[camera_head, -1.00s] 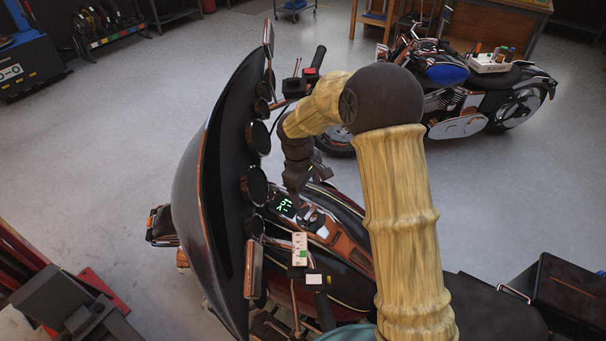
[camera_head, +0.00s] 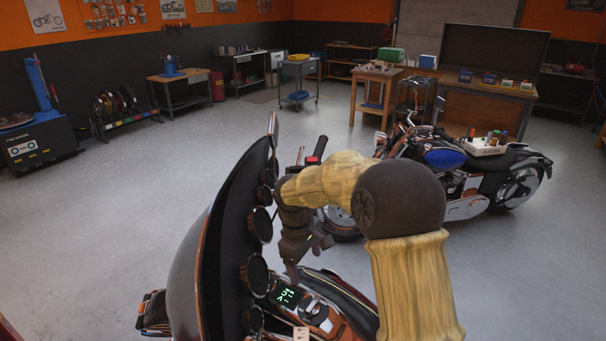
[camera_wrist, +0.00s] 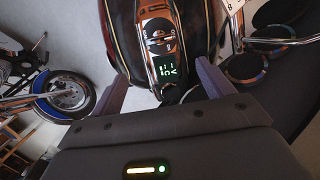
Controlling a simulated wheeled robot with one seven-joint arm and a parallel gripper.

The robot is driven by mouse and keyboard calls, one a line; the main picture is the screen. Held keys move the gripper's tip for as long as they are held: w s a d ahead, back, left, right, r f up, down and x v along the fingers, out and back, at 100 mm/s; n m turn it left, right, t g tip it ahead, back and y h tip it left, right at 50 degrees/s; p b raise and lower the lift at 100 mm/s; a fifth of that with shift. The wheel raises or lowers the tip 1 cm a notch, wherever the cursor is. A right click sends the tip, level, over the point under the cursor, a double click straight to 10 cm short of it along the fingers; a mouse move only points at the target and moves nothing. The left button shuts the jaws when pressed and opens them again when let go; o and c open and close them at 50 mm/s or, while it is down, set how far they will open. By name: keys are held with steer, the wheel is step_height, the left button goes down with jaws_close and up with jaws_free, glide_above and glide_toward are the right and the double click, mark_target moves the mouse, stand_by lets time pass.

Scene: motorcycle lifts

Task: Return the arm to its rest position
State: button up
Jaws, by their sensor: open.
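My arm reaches out over the near motorcycle (camera_head: 185,270) in the head view, bent at a large dark elbow. My gripper (camera_head: 292,272) points down just above the tank console with its lit green display (camera_head: 287,296). In the wrist view the two purple-grey fingers of my gripper (camera_wrist: 160,90) stand wide apart with nothing between them. The console display (camera_wrist: 167,72) shows beyond the fingertips. Whether the fingers touch the motorcycle cannot be told.
The windshield and round gauges (camera_head: 257,275) stand close left of my gripper, with the handlebar grip (camera_head: 320,147) behind. A second motorcycle (camera_head: 465,175) stands at right with a labelled tray (camera_head: 487,146) on its seat. Workbenches line the back. Open floor (camera_head: 230,130) lies between.

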steer(key=s+d+m+t, duration=0.1)
steer(key=s+d+m, duration=0.4)
steer(key=s, duration=0.5)
steer(key=s+d+f+m+t+y, duration=0.1)
steer(key=s+d+m, duration=0.5)
steer(key=s+d, duration=0.3)
steer(key=shift+s+d+y, duration=0.25)
steer(key=shift+s+y, duration=0.05)
steer(key=shift+s, duration=0.25)
